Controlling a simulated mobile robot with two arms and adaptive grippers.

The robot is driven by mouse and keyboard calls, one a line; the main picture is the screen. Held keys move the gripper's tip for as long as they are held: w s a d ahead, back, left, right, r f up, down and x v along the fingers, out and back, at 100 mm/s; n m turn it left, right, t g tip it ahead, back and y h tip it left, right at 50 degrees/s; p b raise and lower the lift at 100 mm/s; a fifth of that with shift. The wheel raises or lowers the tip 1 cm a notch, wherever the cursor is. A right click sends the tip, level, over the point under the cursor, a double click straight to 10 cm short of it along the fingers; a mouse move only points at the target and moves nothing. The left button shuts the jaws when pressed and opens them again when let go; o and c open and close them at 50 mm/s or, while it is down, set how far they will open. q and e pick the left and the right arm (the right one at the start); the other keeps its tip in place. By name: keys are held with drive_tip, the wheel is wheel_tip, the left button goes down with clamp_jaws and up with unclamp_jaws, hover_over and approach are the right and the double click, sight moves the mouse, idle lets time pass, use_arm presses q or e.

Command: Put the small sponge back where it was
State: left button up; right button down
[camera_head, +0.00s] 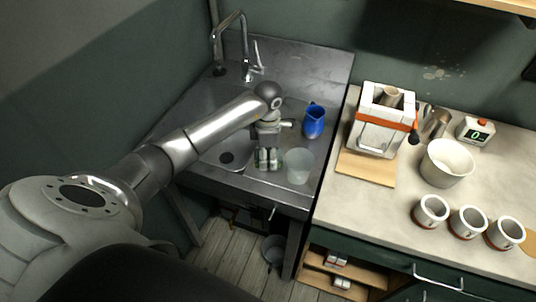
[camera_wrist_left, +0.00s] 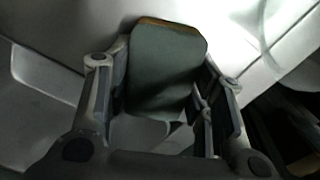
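The small sponge (camera_wrist_left: 166,70) shows in the left wrist view as a grey-green block with a yellow-brown strip along its far edge. It sits between the two fingers of my left gripper (camera_wrist_left: 165,88), whose pads meet its sides, so the gripper looks shut on it. In the head view my left gripper (camera_head: 268,163) points down over the front right part of the metal sink (camera_head: 190,110), beside a translucent cup (camera_head: 298,166). The sponge cannot be made out clearly there. My right gripper is not in view.
A blue jug (camera_head: 314,121) stands on the sink's right side, and the faucet (camera_head: 245,45) is at its back. The counter to the right holds a coffee machine (camera_head: 378,135), a white bowl (camera_head: 446,163), several cups (camera_head: 431,211) and a scale (camera_head: 475,132).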

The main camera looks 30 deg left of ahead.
sight(268, 155)
use_arm(q)
drive_tip(key=o, duration=0.3)
drive_tip(key=shift+o, duration=0.2)
drive_tip(key=shift+r, duration=0.2)
wheel_tip(268, 155, up, 12)
drive_tip(key=b, duration=0.3)
idle(0.4)
